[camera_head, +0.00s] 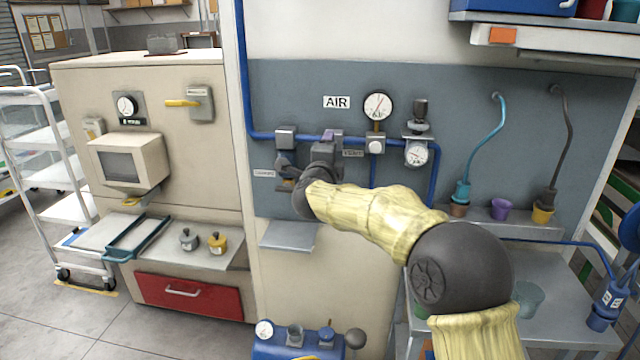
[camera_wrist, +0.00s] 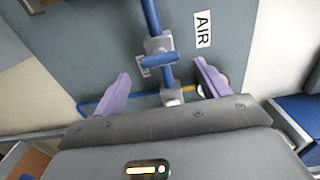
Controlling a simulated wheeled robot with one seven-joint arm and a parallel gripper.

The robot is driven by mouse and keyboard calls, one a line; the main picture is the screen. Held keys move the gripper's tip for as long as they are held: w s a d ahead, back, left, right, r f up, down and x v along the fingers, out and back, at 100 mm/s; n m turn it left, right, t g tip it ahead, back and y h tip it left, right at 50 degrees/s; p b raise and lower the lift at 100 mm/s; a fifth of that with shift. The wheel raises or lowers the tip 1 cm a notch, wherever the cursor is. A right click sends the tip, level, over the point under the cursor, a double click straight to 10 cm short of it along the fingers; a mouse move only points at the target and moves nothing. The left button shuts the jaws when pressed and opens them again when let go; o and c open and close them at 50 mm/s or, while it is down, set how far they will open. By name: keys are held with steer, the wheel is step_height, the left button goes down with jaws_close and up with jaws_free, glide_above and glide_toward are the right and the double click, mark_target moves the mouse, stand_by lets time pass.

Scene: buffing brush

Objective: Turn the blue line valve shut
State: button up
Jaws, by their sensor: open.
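The blue pipe (camera_head: 262,134) runs along the grey wall panel below the AIR sign. It also shows in the wrist view (camera_wrist: 151,15), running between my fingers. A grey valve block (camera_wrist: 158,44) sits on it, with a blue lever (camera_wrist: 125,61) lying across the pipe's line. A second grey fitting (camera_wrist: 172,97) with a yellow part sits nearer my palm. My gripper (camera_wrist: 162,68) is open, its two purple fingers spread on either side of the pipe, with nothing held. In the head view my gripper (camera_head: 328,138) is at the pipe and hides the lever.
A round gauge (camera_head: 378,106) and a regulator with a dial (camera_head: 416,152) are close to the right of my gripper. A small grey shelf (camera_head: 288,236) juts out below. A cream machine (camera_head: 150,75) stands left, and a bench with cups and hoses lies right.

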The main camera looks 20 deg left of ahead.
steer(key=b+v, duration=0.3)
steer(key=v, duration=1)
steer(key=shift+s, duration=0.2)
steer(key=shift+d, duration=0.15)
steer(key=d+f+n+g+p, duration=0.4)
steer(key=d+f+n, duration=0.15)
steer(key=d, duration=0.55)
steer(key=d+f+n+g+p, duration=0.3)
steer(key=d+f+n, duration=0.25)
steer(key=d, duration=0.45)
steer(key=s+d+f+n+g+h+p, duration=0.2)
steer(key=s+d+f+g, duration=0.1)
steer(key=s+d, duration=0.6)
steer(key=s+d+f+n+g+h+p, duration=0.2)
steer(key=s+d+g, duration=0.3)
steer(key=s+d, duration=0.5)
steer(key=shift+s+d+f, duration=0.2)
steer(key=shift+d+f, duration=0.05)
steer(key=shift+f, duration=0.65)
